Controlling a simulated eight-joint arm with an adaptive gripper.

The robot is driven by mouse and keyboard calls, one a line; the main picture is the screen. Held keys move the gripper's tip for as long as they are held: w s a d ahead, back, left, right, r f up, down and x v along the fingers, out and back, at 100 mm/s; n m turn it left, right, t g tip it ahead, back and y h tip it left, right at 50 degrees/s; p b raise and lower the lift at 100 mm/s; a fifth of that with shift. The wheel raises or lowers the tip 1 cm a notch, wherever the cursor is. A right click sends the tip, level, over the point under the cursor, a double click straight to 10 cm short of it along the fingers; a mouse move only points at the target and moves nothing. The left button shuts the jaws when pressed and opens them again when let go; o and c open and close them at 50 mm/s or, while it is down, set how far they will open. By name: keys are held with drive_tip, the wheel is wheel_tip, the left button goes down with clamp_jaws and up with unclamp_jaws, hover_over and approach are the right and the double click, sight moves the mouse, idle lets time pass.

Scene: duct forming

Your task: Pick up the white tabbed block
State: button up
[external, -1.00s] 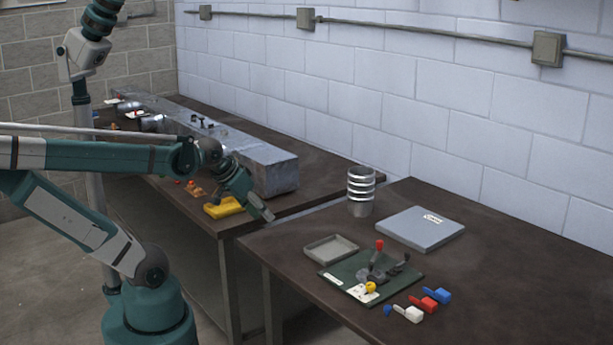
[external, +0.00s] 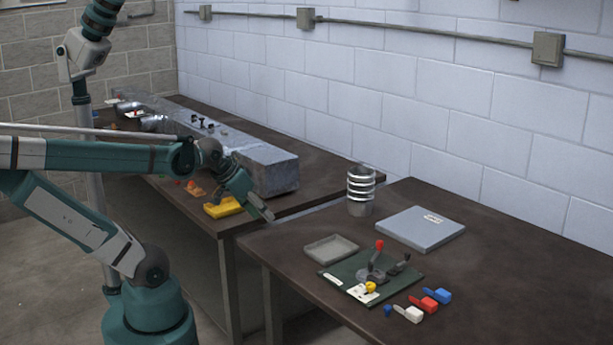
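The white tabbed block (external: 413,314) lies on the near table's right part, toward its front edge, with its tab pointing to the left. My gripper (external: 266,213) hangs at the end of my arm near the left end of the near table, close to the gap between the tables. It is far to the left of the white block. Its fingers are too small to tell open from shut.
A red tabbed block (external: 430,297) and a blue tabbed block (external: 443,295) lie just behind the white one. A small blue piece (external: 387,310) lies to its left. A green board (external: 345,280) with levers, a grey tray (external: 331,248), a grey case (external: 420,229) and a ringed cylinder (external: 361,192) stand farther back.

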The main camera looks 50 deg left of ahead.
idle(0.3)
drive_tip(key=w+d+r+m+g+h+p, duration=0.1)
drive_tip(key=w+d+r+m+p, duration=0.1)
drive_tip(key=w+d+m, duration=0.3)
drive_tip(key=w+d+r+g+h+p, duration=0.1)
drive_tip(key=w+d+r, duration=0.15)
drive_tip(key=d, duration=0.45)
drive_tip(key=m+g+h+p, duration=0.2)
drive_tip(key=m+g+p, duration=0.45)
drive_tip(key=m, duration=0.65)
approach(412, 314)
drive_tip(key=t+p, duration=0.1)
drive_tip(key=shift+w+a+f, duration=0.15)
drive_tip(key=shift+f, duration=0.1)
drive_tip(key=shift+b+x, duration=0.3)
drive_tip(key=shift+x, duration=0.95)
